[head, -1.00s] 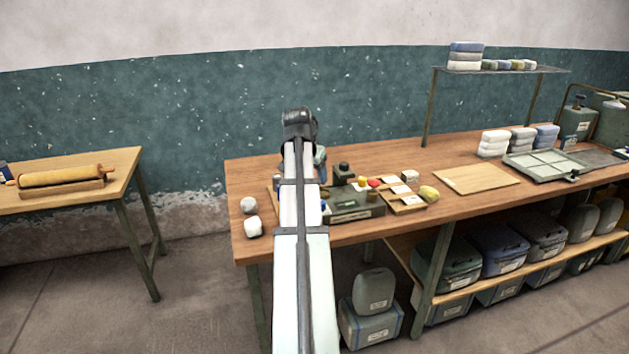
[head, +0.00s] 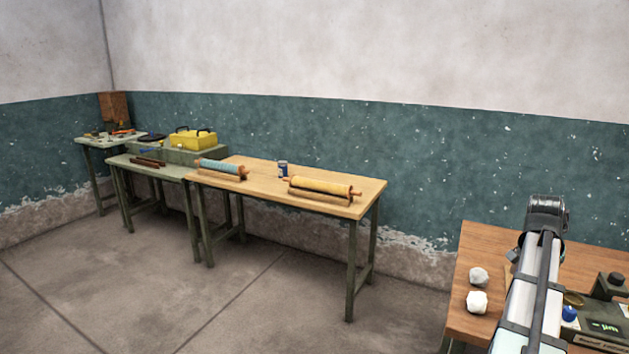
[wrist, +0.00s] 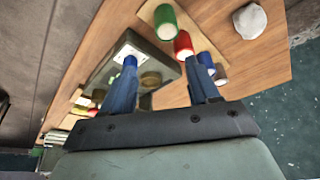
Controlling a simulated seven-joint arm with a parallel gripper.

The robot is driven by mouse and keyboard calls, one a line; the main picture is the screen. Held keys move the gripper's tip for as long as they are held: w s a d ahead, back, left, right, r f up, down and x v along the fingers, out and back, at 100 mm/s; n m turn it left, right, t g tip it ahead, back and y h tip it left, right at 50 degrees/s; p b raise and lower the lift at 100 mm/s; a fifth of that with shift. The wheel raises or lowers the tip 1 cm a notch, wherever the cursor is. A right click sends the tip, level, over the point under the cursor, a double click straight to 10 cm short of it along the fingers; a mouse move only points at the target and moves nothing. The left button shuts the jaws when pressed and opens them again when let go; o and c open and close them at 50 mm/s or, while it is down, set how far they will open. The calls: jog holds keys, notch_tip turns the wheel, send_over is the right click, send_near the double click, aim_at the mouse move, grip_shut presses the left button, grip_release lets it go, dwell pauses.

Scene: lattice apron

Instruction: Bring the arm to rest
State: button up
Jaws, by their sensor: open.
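My arm (head: 541,285) reaches out over the near end of the wooden workbench (head: 470,255) in the head view. It hides most of my gripper there. In the wrist view my gripper (wrist: 166,64) has its two blue fingers spread apart, with nothing held between them. Beyond the fingers are a green-topped cylinder (wrist: 165,20), a red-topped cylinder (wrist: 183,44) and a grey box (wrist: 103,68) on the bench. I cannot tell how far the fingertips are above them.
A grey lump (head: 479,276) and a white lump (head: 476,301) lie left of my arm. A blue knob (head: 569,313) is to its right. A separate wooden table (head: 265,178) with rolling pins (head: 322,187) stands left. Open floor (head: 250,300) lies between.

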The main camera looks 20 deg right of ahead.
jog(key=w+a+f+n+y, duration=0.1)
jog(key=w+a+f+n, duration=0.2)
jog(key=w+a+f, duration=0.4)
jog(key=w+a+f+n+y, duration=0.15)
jog(key=w+a+f, duration=0.3)
jog(key=a, duration=0.45)
jog(key=a+f+n+g+y, duration=0.1)
jog(key=a+f+n, duration=0.1)
jog(key=a+f, duration=0.75)
jog(key=a+f+n+g+y, duration=0.1)
jog(key=a+f+n, duration=0.2)
jog(key=a+f, duration=0.65)
jog(key=s+a+f+n+g, duration=0.1)
jog(key=s+a+f+n, duration=0.1)
jog(key=s+a+f, duration=0.6)
jog(key=s+a+f+n+g, duration=0.1)
jog(key=s+a+f, duration=0.3)
jog(key=f, duration=0.8)
jog(key=s+a+f+n+g, duration=0.1)
jog(key=s+a+f+n, duration=0.1)
jog(key=s+a+f, duration=0.3)
jog(key=s+a+f+n+g, duration=0.1)
jog(key=s+a+f, duration=0.3)
jog(key=s, duration=0.9)
jog(key=shift+s+a+f+n+g+h, duration=0.4)
jog(key=shift+f+g, duration=0.3)
jog(key=shift+f, duration=0.15)
